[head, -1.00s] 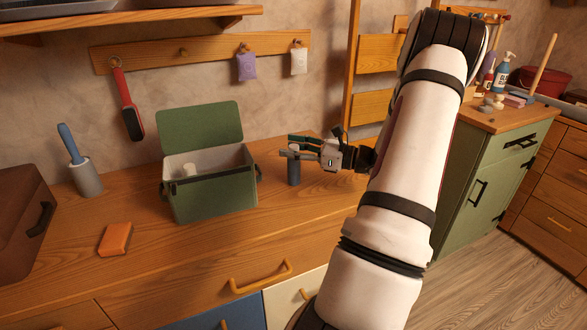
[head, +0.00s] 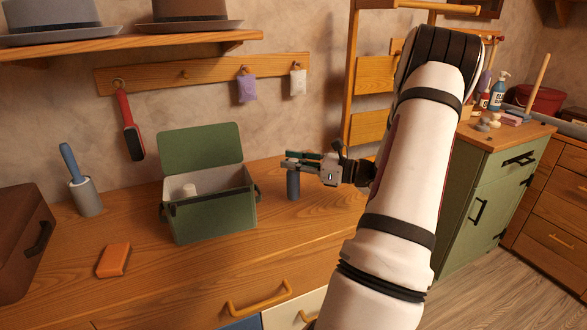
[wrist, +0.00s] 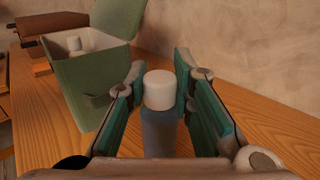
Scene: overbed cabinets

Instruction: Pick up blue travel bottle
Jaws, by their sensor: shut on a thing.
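The blue travel bottle (head: 293,186) stands upright on the wooden counter, right of the green box, with its upper part between my fingers. In the wrist view the bottle (wrist: 159,133) shows a white cap and a blue-grey body. My gripper (head: 291,163) reaches in from the right and is shut on the bottle; its teal-padded fingers (wrist: 160,72) lie on both sides of it. Whether the bottle's base touches the counter is hard to tell.
An open green box (head: 212,215) with a white-capped item inside stands close left of the bottle. The wall is close behind; the counter front is clear.

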